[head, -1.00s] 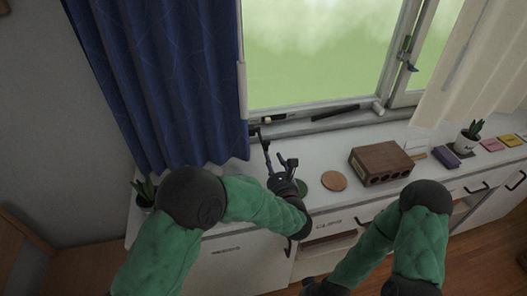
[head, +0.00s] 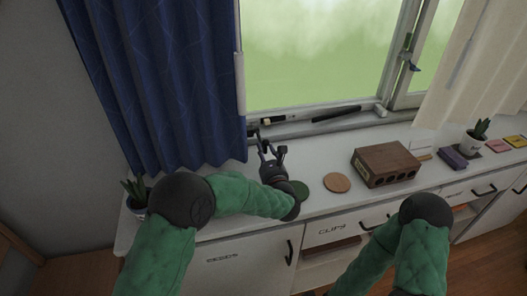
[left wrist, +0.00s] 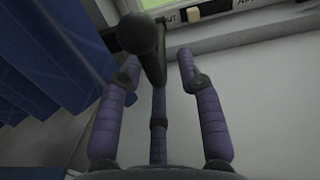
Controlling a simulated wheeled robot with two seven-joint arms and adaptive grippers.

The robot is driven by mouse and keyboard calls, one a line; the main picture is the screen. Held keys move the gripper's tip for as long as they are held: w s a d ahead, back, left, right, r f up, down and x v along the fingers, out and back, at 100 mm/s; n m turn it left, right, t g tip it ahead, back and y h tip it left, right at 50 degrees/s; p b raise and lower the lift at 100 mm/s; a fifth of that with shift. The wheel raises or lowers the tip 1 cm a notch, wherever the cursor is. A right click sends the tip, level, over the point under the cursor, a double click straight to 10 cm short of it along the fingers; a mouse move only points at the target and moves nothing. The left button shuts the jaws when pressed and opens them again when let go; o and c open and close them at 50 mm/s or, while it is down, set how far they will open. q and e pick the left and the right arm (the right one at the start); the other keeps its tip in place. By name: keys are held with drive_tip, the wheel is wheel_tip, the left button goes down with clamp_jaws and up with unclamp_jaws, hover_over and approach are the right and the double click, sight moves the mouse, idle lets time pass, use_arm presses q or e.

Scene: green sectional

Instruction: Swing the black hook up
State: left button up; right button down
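My left gripper (head: 270,147) is over the white cabinet top, close to the window sill beside the blue curtain. Its purple fingers, which also show in the left wrist view (left wrist: 159,62), are spread apart. A black rounded piece, seemingly the black hook (left wrist: 143,35), hangs down between the fingertips in that view. The fingers are not closed on it, and I cannot tell whether one touches it. In the head view it is small and hard to separate from the dark fingers. My right gripper is out of view below the frame.
A blue curtain (head: 155,80) hangs left of the gripper. The sill holds a black bar (head: 336,114). A potted plant (head: 137,193) stands left.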

use_arm(q)
drive_tip(key=shift+x, duration=1.1)
clamp_jaws()
drive_tip(key=shift+r, duration=0.1)
drive_tip(key=shift+r+p, duration=0.25)
drive_tip(key=shift+p, duration=0.15)
drive_tip(key=r+g+p, duration=0.2)
drive_tip(key=p, duration=0.3)
drive_tip(key=w+r+g+h+p, duration=0.1)
drive_tip(key=g+p, duration=0.1)
drive_tip(key=p, duration=0.3)
drive_tip(key=r+g+h+p, duration=0.1)
drive_tip(key=r+g+p, duration=0.1)
drive_tip(key=p, duration=0.4)
drive_tip(key=shift+w+a+r, duration=0.3)
drive_tip(key=shift+w+r, duration=0.05)
drive_tip(key=shift+w+a+r+g+p, duration=0.15)
drive_tip(key=shift+g+p, duration=0.25)
drive_tip(key=shift+p, duration=0.6)
drive_tip(key=shift+w, duration=0.1)
